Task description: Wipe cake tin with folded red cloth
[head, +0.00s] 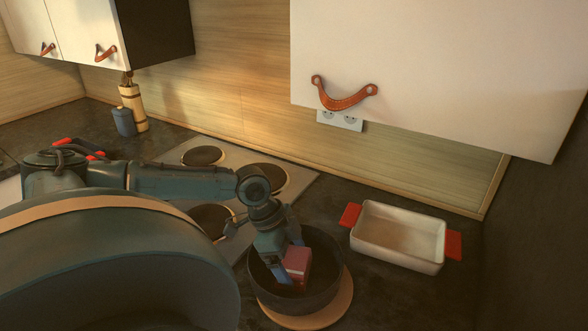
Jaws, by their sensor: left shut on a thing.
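A dark round cake tin (255,283) stands on a round wooden board (335,314) at the lower middle of the head view. My left gripper (286,266) reaches down into the tin from the left. It is shut on the folded red cloth (299,259), which is a small block shape inside the tin's rim. The cloth's lower edge is low in the tin, but whether it touches the bottom is hard to tell. My arm hides part of the tin's back left rim. My right gripper is not in view.
A white baking dish with red handles (400,251) is right of the tin. A hob (263,178) lies behind my left arm. A blue cup (124,122) and a wooden holder (134,105) stand at the back. A white cabinet (440,60) with a leather pull (345,102) overhangs the counter.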

